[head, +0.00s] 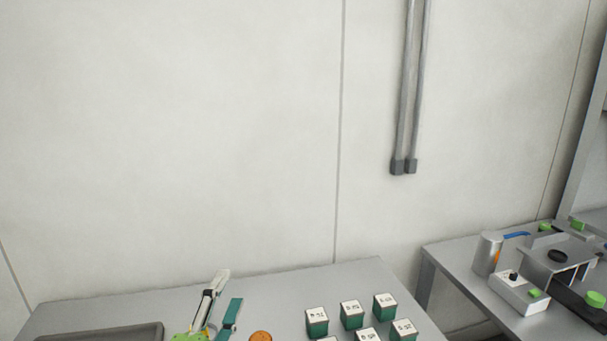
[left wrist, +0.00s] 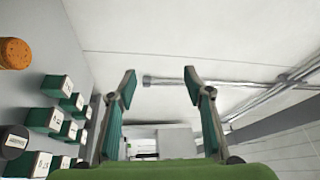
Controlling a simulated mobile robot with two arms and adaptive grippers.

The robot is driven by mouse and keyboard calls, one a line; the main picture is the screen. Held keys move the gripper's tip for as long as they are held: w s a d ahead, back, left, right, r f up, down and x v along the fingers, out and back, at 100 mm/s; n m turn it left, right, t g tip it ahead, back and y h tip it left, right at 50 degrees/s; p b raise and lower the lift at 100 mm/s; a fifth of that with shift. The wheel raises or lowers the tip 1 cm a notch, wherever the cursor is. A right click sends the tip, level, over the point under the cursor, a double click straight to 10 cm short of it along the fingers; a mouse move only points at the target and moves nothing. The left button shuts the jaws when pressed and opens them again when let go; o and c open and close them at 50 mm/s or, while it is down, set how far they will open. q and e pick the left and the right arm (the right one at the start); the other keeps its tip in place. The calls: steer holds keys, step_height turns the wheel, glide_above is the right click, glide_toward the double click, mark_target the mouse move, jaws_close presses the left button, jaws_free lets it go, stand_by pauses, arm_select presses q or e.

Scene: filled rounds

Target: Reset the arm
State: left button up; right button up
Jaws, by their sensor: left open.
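My left gripper (head: 226,290) is low in the head view, above the grey table (head: 270,290). In the left wrist view its two teal-padded fingers (left wrist: 160,80) stand wide apart with nothing between them. Several green boxes with white labelled tops (head: 352,315) stand to its right on the table; they also show at the left of the left wrist view (left wrist: 45,118). An orange round thing (head: 261,337) sits just right of the gripper, cut off by the lower edge. My right gripper is not in view.
A dark grey tray (head: 60,338) lies at the table's left. A second table (head: 460,255) at the right holds a metal cylinder (head: 488,254), a white device (head: 518,292) and other equipment. Two grey conduits (head: 408,90) run down the pale wall. The space above the table is clear.

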arm_select(q)
steer(key=s+a+f+n+g+y, duration=0.1)
steer(key=s+a+f+n+g, duration=0.1)
steer(key=f, duration=0.6)
steer(key=s+a+f+n+g+y, duration=0.1)
steer(key=s+a+f+n+g, duration=0.1)
steer(key=s+f+n+g, duration=0.3)
steer(key=s+a+f+n+g+y, duration=0.1)
steer(key=s+a+f+n+g, duration=0.2)
steer(key=s+f, duration=0.6)
steer(key=shift+s+f+n+g+y, duration=0.15)
steer(key=shift+f+n+g+y, duration=0.25)
steer(key=shift+f+n, duration=0.6)
steer(key=s+f+n+g+h, duration=0.1)
steer(key=s+f+n+g, duration=0.35)
steer(key=s, duration=0.85)
step_height(320, 180, down, 30)
steer(key=d+m+g+b, duration=0.1)
steer(key=g+b, duration=0.1)
steer(key=b, duration=0.3)
steer(key=s+a+f+b, duration=0.1)
steer(key=s+f+b, duration=0.1)
steer(key=s+f, duration=0.7)
steer(key=s+a+f+g+b, duration=0.1)
steer(key=s+a+f+b, duration=0.1)
steer(key=s+f, duration=0.7)
step_height(320, 180, down, 5)
steer(key=shift+s+f+b, duration=0.1)
steer(key=shift+s+b, duration=0.3)
steer(key=shift+b, duration=0.1)
